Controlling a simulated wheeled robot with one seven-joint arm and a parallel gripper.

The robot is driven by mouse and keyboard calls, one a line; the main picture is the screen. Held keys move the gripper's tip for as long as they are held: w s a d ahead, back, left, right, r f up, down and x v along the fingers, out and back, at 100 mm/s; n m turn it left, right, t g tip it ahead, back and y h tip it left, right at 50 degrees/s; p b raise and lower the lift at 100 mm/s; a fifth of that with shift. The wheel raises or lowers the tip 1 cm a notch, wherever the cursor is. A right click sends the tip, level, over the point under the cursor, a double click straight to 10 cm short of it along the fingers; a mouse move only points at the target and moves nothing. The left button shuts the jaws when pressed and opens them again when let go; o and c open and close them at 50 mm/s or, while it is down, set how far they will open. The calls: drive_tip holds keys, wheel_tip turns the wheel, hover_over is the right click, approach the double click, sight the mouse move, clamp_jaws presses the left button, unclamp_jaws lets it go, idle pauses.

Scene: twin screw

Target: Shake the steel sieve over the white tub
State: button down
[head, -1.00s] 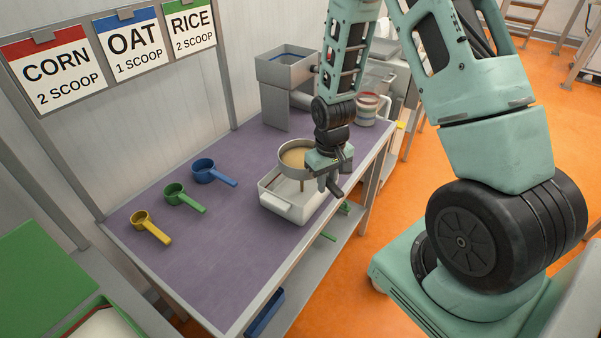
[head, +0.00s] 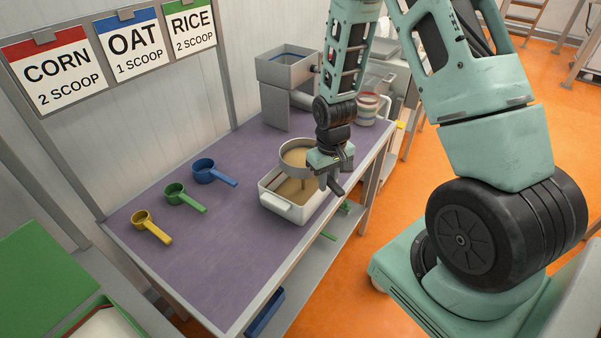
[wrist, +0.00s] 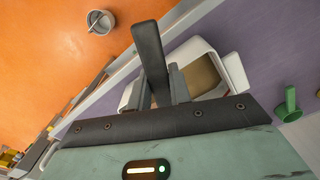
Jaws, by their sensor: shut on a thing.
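The steel sieve (head: 284,157) is a round grey pan held above the white tub, with tan powder showing inside its rim. My gripper (head: 324,178) is shut on the sieve at its right side. The white tub (head: 279,205) stands on the purple table top below the sieve, apart from it. Tan powder lies in the tub, partly hidden by the sieve and gripper. In the wrist view my gripper (wrist: 163,85) is in front of the tub (wrist: 233,72), with tan powder inside it; the sieve is mostly hidden there.
Yellow (head: 150,226), green (head: 184,196) and blue (head: 212,171) scoops lie left of the tub on the purple table (head: 215,255). A grey hopper (head: 285,75) and a striped jar (head: 368,108) stand at the back. The table's front left is clear.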

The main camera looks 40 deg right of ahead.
drive_tip(key=a, duration=0.1)
drive_tip(key=s+a, duration=0.1)
drive_tip(key=shift+a, duration=0.4)
idle(0.8)
wheel_tip(320, 180, up, 4)
drive_tip(key=p, duration=0.3)
idle(0.4)
drive_tip(key=shift+s, duration=0.1)
idle(0.3)
